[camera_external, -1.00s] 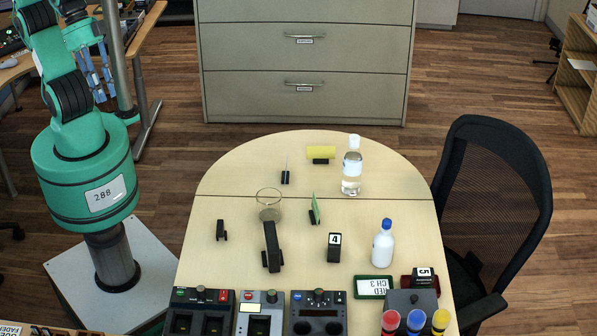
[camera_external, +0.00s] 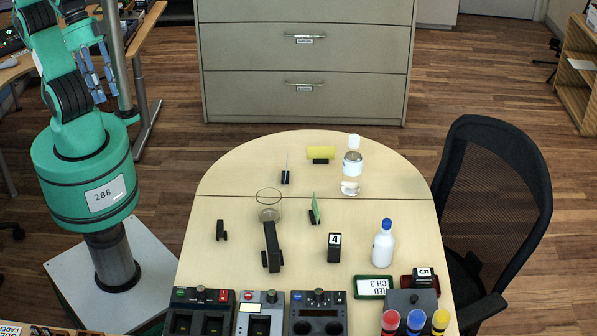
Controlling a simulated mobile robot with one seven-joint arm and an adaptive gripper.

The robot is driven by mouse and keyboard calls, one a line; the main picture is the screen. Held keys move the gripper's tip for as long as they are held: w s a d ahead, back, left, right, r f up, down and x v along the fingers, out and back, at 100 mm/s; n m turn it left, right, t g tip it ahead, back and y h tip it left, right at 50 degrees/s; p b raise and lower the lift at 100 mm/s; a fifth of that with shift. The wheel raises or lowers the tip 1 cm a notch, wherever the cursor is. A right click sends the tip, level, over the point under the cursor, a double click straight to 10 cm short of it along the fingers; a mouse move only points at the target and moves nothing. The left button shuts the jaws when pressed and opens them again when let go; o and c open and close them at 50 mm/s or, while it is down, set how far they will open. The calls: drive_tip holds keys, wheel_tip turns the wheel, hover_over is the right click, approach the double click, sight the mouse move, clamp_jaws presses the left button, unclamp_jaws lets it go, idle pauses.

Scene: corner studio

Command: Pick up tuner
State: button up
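No thing on the table (camera_external: 340,276) is clearly marked as the tuner. A small black clip-like piece (camera_external: 221,231) stands alone at the table's left and may be it, but I cannot tell. Two other small black holders, one with a white card (camera_external: 286,173) and one with a green card (camera_external: 315,211), stand farther back. My gripper (camera_external: 97,95) is raised at the upper left, off the table and far from these things. Its blue-grey fingers look apart, with nothing visible between them.
A glass with a black holder (camera_external: 271,247), a black block marked 4 (camera_external: 334,248), a clear bottle (camera_external: 352,172) and a white bottle (camera_external: 383,243) stand on the table. Black devices (camera_external: 318,313) line its front edge. A chair (camera_external: 497,205) is at the right, a cabinet (camera_external: 305,60) behind.

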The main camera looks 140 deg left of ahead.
drive_tip(key=shift+o, duration=0.7)
drive_tip(key=shift+w, duration=0.1)
drive_tip(key=w+a+f+m+g+p, duration=0.2)
drive_tip(key=w+a+f+m+g, duration=0.15)
drive_tip(key=w+a+f, duration=0.9)
drive_tip(key=w+a+f+m+g, duration=0.1)
drive_tip(key=a+f, duration=0.4)
drive_tip(key=f, duration=0.7)
drive_tip(key=a+f+m+g, duration=0.1)
drive_tip(key=a+f+m, duration=0.2)
drive_tip(key=f, duration=1)
drive_tip(key=shift+w+a+f+m+p, duration=0.25)
drive_tip(key=shift+w+a+m+p, duration=0.1)
drive_tip(key=shift+a, duration=0.6)
